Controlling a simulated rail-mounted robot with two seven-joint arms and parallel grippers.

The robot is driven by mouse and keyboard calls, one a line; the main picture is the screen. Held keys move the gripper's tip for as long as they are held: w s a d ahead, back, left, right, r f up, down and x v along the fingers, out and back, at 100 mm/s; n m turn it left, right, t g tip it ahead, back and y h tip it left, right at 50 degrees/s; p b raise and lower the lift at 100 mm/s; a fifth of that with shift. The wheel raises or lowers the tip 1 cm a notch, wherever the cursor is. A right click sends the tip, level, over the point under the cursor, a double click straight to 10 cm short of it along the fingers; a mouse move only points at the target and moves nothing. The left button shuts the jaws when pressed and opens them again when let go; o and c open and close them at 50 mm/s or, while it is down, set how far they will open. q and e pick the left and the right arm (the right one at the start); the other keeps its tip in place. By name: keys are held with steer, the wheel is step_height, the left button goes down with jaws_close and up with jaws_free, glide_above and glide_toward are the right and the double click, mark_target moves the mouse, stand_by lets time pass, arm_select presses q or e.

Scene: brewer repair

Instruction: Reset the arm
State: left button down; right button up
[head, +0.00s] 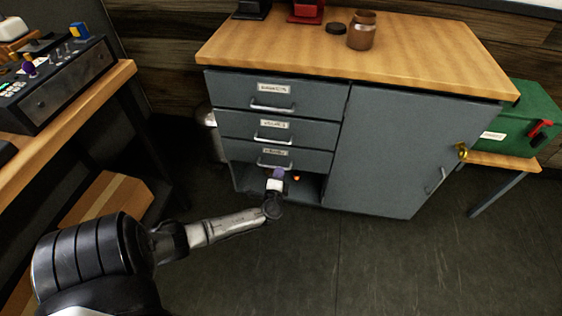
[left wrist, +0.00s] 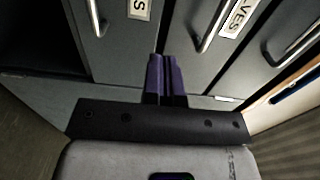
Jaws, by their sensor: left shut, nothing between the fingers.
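My left arm reaches in from the lower left in the head view. Its gripper (head: 278,173) is at the front of the grey cabinet (head: 372,150), by the lowest drawer (head: 305,158) and the dark open space below it. In the left wrist view the purple fingers of the left gripper (left wrist: 163,75) are shut together with nothing between them. They point at the drawer fronts, near labelled drawers with metal handles (left wrist: 208,30). Whether the fingertips touch the cabinet cannot be told. My right gripper is not in view.
A brown jar (head: 362,32) and a dark lid (head: 336,28) stand on the wooden cabinet top. A green box (head: 515,120) sits at the right. A bench with a control panel (head: 60,85) is at the left. The floor in front of the cabinet is clear.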

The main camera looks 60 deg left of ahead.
arm_select(q)
steer(key=v, duration=0.3)
steer(key=shift+f+p, duration=0.1)
steer(key=shift+p, duration=0.2)
steer(key=shift+a, duration=0.1)
